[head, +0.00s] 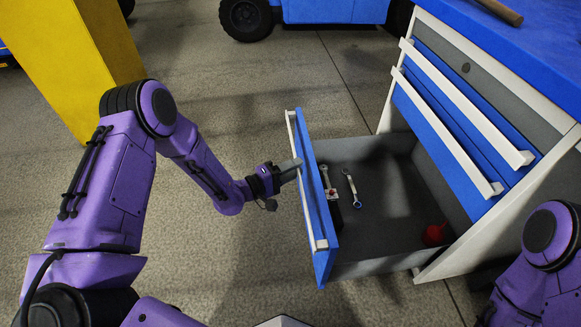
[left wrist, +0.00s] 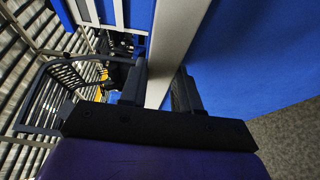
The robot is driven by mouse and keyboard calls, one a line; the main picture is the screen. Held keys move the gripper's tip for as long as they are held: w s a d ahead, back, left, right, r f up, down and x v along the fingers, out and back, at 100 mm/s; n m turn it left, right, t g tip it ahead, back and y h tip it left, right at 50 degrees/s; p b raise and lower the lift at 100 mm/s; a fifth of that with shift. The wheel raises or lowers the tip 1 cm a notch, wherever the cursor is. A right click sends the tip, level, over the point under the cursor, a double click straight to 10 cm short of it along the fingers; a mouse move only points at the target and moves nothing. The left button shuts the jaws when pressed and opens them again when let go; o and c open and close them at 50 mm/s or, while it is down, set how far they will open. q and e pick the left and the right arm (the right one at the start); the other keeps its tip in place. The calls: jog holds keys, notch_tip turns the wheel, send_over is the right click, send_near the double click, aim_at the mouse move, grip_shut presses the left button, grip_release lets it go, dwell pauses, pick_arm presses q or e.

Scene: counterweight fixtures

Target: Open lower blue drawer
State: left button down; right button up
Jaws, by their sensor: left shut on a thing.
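The lower blue drawer (head: 320,208) of the cabinet is pulled far out in the head view. Its grey interior holds wrenches (head: 352,188) and a red object (head: 434,233). A long pale handle (head: 307,195) runs along its blue front. My left gripper (head: 291,170) is shut on this handle, toward its far end. In the left wrist view, the handle (left wrist: 176,45) passes between the dark fingers, with the blue drawer front (left wrist: 250,60) beside it. My right arm shows at the lower right, but its gripper is out of view.
The cabinet (head: 495,60) has closed blue drawers with pale handles above the open one. A wooden-handled tool (head: 500,11) lies on its blue top. A yellow post (head: 75,60) stands at the left, and a blue wheeled vehicle (head: 330,12) at the back. Concrete floor in front of the drawer is clear.

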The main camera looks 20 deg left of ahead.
pick_arm(q)
jog(key=shift+s+d+f, duration=0.2)
jog(key=shift+s+d, duration=0.05)
jog(key=c, duration=0.8)
grip_release()
jog(key=shift+a+r, duration=0.1)
jog(key=p+v, duration=0.2)
jog(key=v, duration=0.8)
jog(key=shift+a+p, duration=0.2)
jog(key=shift+p, duration=0.15)
jog(key=shift+s, duration=0.15)
